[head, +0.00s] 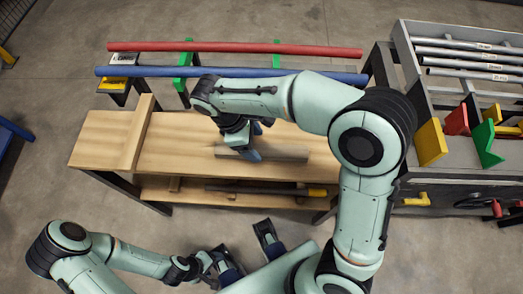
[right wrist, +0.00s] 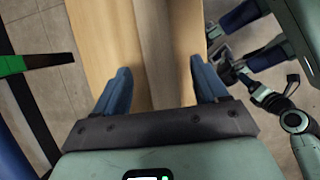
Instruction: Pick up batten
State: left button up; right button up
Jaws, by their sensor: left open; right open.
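The batten (head: 285,155), a grey-brown strip, lies lengthwise on the light wooden bench top (head: 190,150). In the head view my right gripper (head: 247,152) points down over its left part, and my arm hides some of the bench behind it. In the right wrist view the batten (right wrist: 157,50) runs as a darker band between the two spread blue fingers of the right gripper (right wrist: 161,80). The fingers look open and apart from it; I cannot tell their height above the bench. My left gripper (head: 245,248) is open and empty in front of the bench.
A thicker wooden board (head: 138,130) lies across the bench's left end. A red bar (head: 230,47) and a blue bar (head: 150,71) span stands behind. A lower shelf (head: 270,200) holds a dark tool. A rack with metal pipes (head: 465,60) stands right.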

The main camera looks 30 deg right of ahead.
aim_at(261, 150)
jog(key=x, duration=0.4)
jog(key=shift+w+b, duration=0.1)
jog(key=shift+b, duration=0.3)
jog(key=c, duration=1.2)
jog(key=shift+r, duration=0.1)
